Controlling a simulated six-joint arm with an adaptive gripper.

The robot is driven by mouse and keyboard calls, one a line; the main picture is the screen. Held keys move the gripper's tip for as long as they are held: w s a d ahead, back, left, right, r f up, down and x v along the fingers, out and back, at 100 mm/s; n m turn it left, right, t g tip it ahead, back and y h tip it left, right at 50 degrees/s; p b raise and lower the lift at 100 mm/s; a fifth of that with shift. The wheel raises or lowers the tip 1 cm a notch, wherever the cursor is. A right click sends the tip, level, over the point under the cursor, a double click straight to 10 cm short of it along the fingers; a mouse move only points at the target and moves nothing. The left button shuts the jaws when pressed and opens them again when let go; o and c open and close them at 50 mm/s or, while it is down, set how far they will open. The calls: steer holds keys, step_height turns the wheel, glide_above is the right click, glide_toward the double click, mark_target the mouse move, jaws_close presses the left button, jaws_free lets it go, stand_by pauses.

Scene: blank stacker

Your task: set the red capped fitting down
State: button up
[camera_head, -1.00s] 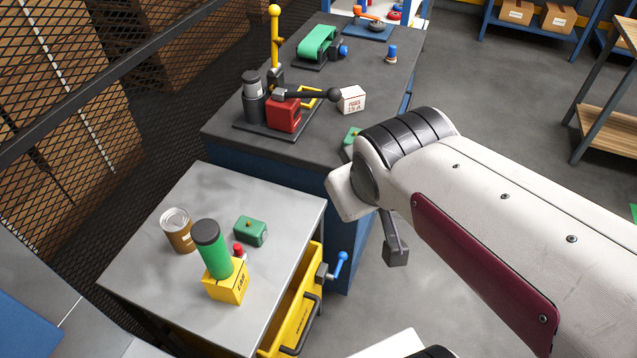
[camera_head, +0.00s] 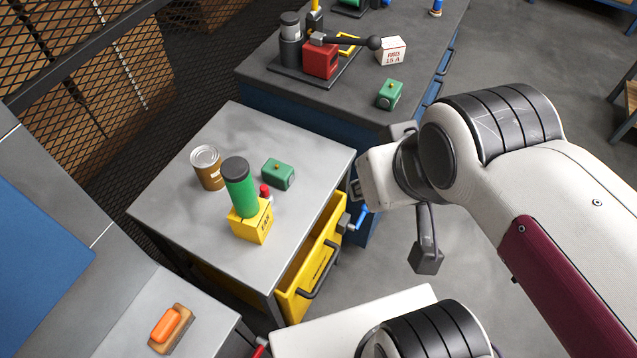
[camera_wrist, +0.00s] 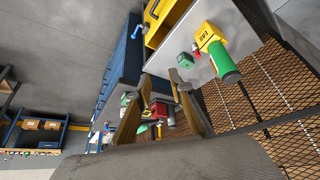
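The red capped fitting (camera_head: 265,191) stands on the grey table top (camera_head: 215,235), between the yellow box and the small green block. Its lower part is partly hidden by the yellow box. My gripper (camera_wrist: 160,79) shows in the wrist view with its two tan fingers apart and nothing seen held between them. In the head view, my arm's wrist is right of the table, and the fingertips cannot be made out there.
A brown can (camera_head: 207,168) and green block (camera_head: 278,174) stand behind. An open yellow drawer (camera_head: 315,255) juts out on the right. The table's front left is clear. A dark bench (camera_head: 340,95) stands behind.

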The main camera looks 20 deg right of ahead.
mark_target(265, 194)
steer(key=w+d+f+n+t+h, duration=0.1)
steer(key=w+d+f+n+t, duration=0.25)
steer(key=w, duration=0.65)
steer(key=w+d+f+n+g, duration=0.15)
steer(key=w+d+f, duration=0.4)
steer(key=w, duration=0.55)
steer(key=a+f+n+y, duration=0.2)
steer(key=a+f, duration=0.1)
steer(key=f, duration=0.1)
steer(key=a+f+n+y, duration=0.2)
steer(key=a+f+y, duration=0.1)
steer(key=a+f, duration=0.1)
steer(key=w+a+f+n+y, duration=0.1)
steer(key=a+f+y, duration=0.1)
steer(key=a+f, duration=0.2)
steer(key=shift+f+n+t+y, duration=0.3)
steer(key=shift+f+n, duration=0.1)
steer(key=shift+f, duration=0.25)
steer(key=s+a+y, duration=0.2)
steer(key=a, duration=0.1)
steer(key=s+a+f+y, duration=0.1)
steer(key=a+y, duration=0.1)
steer(key=shift+s, duration=0.35)
steer(key=shift+s+a+r+y, duration=0.2)
steer(key=shift+s+a+y, duration=0.3)
steer(key=shift+x, duration=1.3)
